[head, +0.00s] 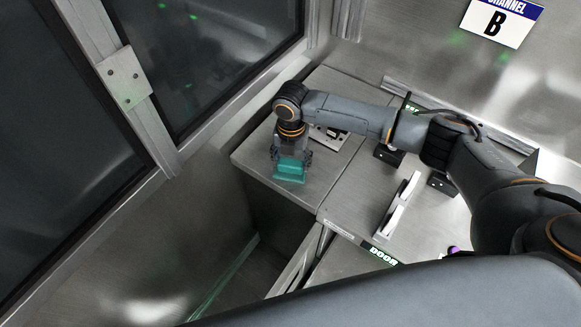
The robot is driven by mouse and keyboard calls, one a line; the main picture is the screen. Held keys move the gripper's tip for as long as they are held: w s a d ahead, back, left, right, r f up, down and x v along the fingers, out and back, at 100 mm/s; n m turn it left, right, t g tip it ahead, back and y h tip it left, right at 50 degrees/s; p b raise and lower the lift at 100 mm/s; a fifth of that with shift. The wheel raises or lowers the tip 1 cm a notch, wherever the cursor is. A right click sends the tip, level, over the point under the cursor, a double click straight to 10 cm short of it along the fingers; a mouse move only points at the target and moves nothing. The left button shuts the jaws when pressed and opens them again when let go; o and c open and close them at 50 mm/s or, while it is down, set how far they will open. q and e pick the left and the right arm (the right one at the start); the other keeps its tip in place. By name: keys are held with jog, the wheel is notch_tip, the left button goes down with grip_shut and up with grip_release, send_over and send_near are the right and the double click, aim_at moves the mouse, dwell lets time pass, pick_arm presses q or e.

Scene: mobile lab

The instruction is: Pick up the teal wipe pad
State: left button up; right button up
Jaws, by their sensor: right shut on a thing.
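The teal wipe pad (289,174) is at the left end of the metal worktop, near its front left corner. My right arm comes in from the right and its right gripper (291,160) points down over the pad. The right gripper is shut on the teal pad, with its fingers on either side of it. I cannot tell whether the pad's lower edge touches the worktop. My left gripper is not in view.
A metal worktop (255,150) lies under the gripper, with a slotted fixture (328,138) just right of it. A white handle-like bar (398,205) stands nearer, by a "DOOR" label (382,256). A "CHANNEL B" sign (501,20) is on the back wall. Glass panels stand left.

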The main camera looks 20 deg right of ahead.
jog(key=shift+r, duration=0.1)
jog(key=shift+r+b, duration=0.35)
jog(key=shift+r, duration=0.15)
jog(key=s+a+r+b, duration=0.2)
jog(key=s+r, duration=1)
jog(key=s, duration=0.2)
jog(key=o, duration=0.7)
jog(key=shift+w, duration=0.1)
jog(key=c, duration=0.5)
